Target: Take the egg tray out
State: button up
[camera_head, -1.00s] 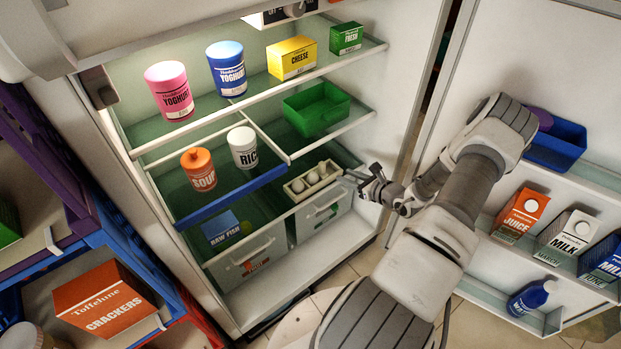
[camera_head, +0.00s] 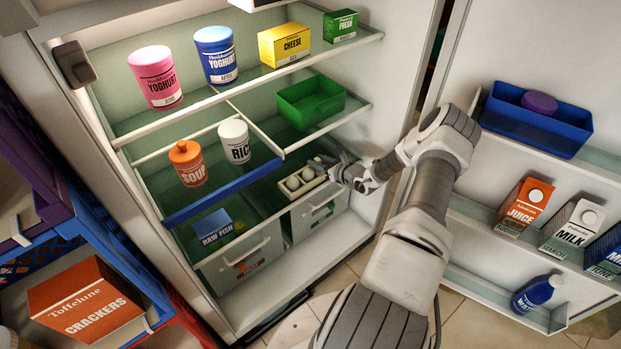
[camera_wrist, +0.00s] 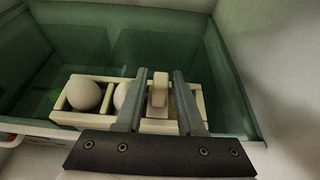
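The egg tray (camera_head: 298,196) is a small cream box with white eggs in compartments. It sits on the glass shelf above the clear drawers, low in the open fridge. In the wrist view the tray (camera_wrist: 72,117) lies ahead, with one egg (camera_wrist: 84,95) clear at left and another partly hidden by the left finger. A cream upright handle-like piece (camera_wrist: 158,92) stands between the fingers. My gripper (camera_head: 333,168) is at the tray's right end. In the wrist view my gripper (camera_wrist: 160,73) is open, its fingers either side of that piece with gaps visible.
A green bin (camera_head: 310,104) sits on the shelf above. A soup bottle (camera_head: 188,163), rice jar (camera_head: 235,142) and raw fish box (camera_head: 217,229) are to the left. The open door at right holds a blue bin (camera_head: 535,125) and cartons. Floor shows in front.

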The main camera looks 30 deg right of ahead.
jog(key=b+x, duration=0.1)
jog(key=x, duration=0.2)
jog(key=shift+w+f, duration=0.25)
jog(key=shift+w, duration=0.05)
grip_shut()
jog(key=shift+r, duration=0.1)
